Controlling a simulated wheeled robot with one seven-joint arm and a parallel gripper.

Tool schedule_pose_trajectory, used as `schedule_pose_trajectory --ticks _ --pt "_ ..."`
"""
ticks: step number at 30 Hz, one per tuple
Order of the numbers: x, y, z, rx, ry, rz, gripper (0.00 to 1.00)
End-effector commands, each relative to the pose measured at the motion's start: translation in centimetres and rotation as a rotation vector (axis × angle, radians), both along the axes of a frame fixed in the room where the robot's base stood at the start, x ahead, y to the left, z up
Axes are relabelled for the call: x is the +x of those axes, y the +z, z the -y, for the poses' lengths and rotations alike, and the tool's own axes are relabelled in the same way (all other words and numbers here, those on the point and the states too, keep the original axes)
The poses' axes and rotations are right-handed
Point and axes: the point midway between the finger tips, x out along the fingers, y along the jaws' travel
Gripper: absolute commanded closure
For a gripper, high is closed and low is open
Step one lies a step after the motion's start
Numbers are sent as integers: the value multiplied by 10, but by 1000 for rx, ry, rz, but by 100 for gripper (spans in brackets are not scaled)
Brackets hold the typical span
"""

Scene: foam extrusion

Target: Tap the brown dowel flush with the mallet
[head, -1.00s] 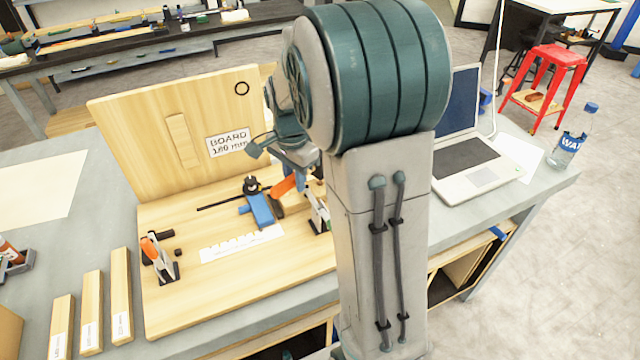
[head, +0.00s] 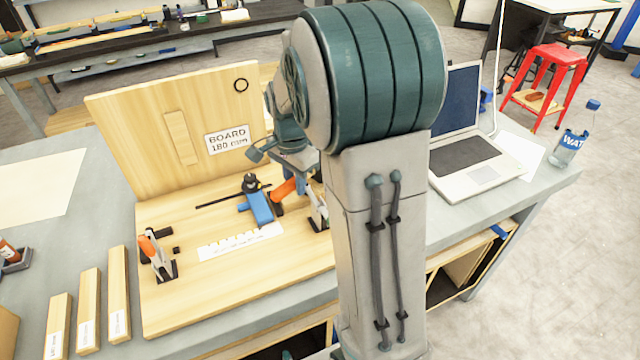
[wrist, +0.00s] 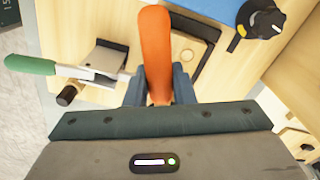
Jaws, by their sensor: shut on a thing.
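My gripper (wrist: 157,88) is shut on the orange handle (wrist: 155,45), taken to be the mallet's, which stands between its fingers in the wrist view. The orange handle also shows in the head view (head: 284,188), beside a blue block on the wooden board. A dark piece (wrist: 207,32) just right of the handle may be the mallet head; I cannot tell for sure. My arm hides part of the board's right side.
The wooden board (head: 215,295) carries a blue block (head: 260,207), a black knob (head: 250,183) and an orange-handled clamp (head: 157,258). A green-handled clamp (wrist: 85,72) is close left of my gripper. An upright panel (head: 130,125) stands behind. A laptop (head: 465,160) is at right.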

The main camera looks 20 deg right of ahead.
Motion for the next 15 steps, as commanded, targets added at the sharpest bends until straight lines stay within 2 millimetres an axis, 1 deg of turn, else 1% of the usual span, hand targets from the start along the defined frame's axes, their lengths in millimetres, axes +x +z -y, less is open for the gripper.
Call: schedule_pose_trajectory --ticks 1,3,10,15 --pt "0 -15 0 0 0 0 100" --pt "0 -10 0 0 0 2 100" --pt "0 -7 0 -1 0 1 100" --pt "0 8 0 -1 0 1 100"
